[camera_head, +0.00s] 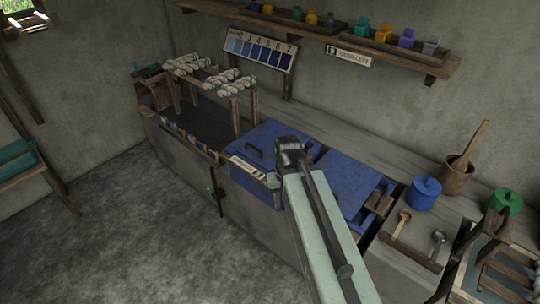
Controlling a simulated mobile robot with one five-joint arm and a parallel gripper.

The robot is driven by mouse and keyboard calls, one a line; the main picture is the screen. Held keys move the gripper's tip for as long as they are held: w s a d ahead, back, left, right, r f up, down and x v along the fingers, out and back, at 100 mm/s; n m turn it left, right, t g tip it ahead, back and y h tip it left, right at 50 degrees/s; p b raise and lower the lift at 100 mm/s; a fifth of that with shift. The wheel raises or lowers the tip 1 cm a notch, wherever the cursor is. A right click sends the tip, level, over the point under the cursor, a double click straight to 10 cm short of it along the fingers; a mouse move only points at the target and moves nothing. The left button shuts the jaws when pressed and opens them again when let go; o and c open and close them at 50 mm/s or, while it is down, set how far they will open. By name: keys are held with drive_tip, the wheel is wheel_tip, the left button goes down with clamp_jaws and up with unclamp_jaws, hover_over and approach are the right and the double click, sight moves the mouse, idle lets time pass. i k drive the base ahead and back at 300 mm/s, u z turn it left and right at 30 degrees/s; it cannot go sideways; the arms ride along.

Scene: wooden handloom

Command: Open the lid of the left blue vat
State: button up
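The left blue vat's lid (274,133) lies flat and closed in the middle of the view, set in a grey counter. A dark bar handle (254,150) stands on its left part. A pale label plate (246,168) is on the front edge below it. My arm reaches up from the bottom, and its dark wrist covers the lid's right part. My gripper (273,182) shows only as a small pale part at the lid's front right edge, right of and below the handle and apart from it. Its fingers are too small and hidden to read.
A second blue lid (352,182) lies to the right, partly behind my arm. An open dark trough (203,122) with hanging yarn skeins is at the left. A blue pot (423,194), mortar (456,178) and tools stand at the right. The floor at front left is clear.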

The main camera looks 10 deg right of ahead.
sight(256, 144)
drive_tip(key=u, duration=0.2)
drive_tip(key=i, duration=0.85)
drive_tip(key=z, duration=0.1)
